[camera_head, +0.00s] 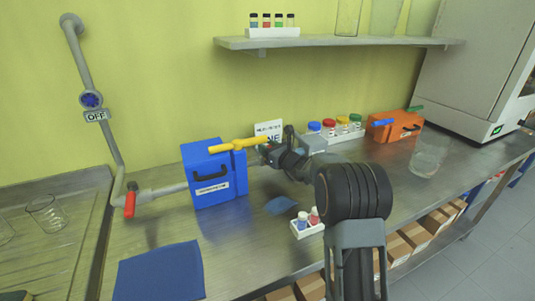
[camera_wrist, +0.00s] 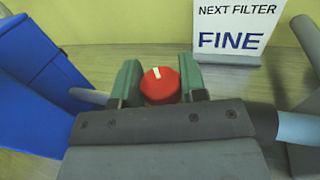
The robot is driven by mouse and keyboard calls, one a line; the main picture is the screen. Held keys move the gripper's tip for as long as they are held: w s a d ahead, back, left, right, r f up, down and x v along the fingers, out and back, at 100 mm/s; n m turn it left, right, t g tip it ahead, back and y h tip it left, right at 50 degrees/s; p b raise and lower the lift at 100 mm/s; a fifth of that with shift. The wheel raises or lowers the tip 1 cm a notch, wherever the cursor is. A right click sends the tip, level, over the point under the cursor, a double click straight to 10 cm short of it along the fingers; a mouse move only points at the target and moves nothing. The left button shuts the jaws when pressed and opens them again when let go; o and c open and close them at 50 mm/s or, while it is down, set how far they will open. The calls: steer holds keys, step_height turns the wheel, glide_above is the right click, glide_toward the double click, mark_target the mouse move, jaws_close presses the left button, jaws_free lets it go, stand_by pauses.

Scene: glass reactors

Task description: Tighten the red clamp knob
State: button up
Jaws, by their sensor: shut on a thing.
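The red clamp knob (camera_wrist: 160,84) shows in the wrist view, round, with a white mark on its top pointing roughly up and slightly left. My gripper (camera_wrist: 160,86) has its two green fingers on either side of the knob and is shut on it. In the head view my gripper (camera_head: 265,153) is at the right side of the blue box (camera_head: 213,196), and the knob is hidden there. A grey pipe stub (camera_wrist: 90,96) leads from the blue box toward the knob in the wrist view.
A yellow handle (camera_head: 237,145) lies above the blue box. A white sign (camera_wrist: 235,25) reading "NEXT FILTER FINE" stands behind the knob. A small white rack (camera_head: 308,231) with two vials and a blue cloth (camera_head: 160,272) are on the bench. An orange box (camera_head: 394,127) stands farther right.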

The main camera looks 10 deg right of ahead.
steer(key=shift+f+m+t+h+b, duration=0.3)
steer(key=shift+m+h+b, duration=0.45)
steer(key=shift+b, duration=1.05)
steer(key=shift+f+m+t+h+b, duration=0.15)
steer(key=shift+m+t+h+b, duration=0.3)
steer(key=shift+h+b, duration=1)
steer(key=m+b, duration=0.1)
steer(key=b, duration=0.4)
steer(key=shift+f+h+b, duration=0.1)
steer(key=shift+h+b, duration=0.2)
steer(key=shift+b, duration=0.1)
steer(key=shift+h+b, duration=0.3)
steer(key=shift+b, duration=0.65)
steer(key=b, duration=0.2)
steer(key=m+h+b, duration=0.1)
steer(key=b, duration=0.2)
steer(key=shift+r+t+h, duration=0.2)
steer(key=shift+t+h, duration=0.05)
steer(key=shift+h, duration=0.05)
steer(key=shift+r+m+h+b, duration=0.3)
steer(key=shift+m+b, duration=0.1)
steer(key=shift+b, duration=0.65)
steer(key=o, duration=0.9)
steer(key=shift+o, duration=0.2)
steer(key=shift+s, duration=0.1)
steer(key=s+b, duration=0.2)
steer(key=s, duration=1.1)
steer(key=shift+s+d, duration=0.15)
steer(key=shift+s, duration=0.15)
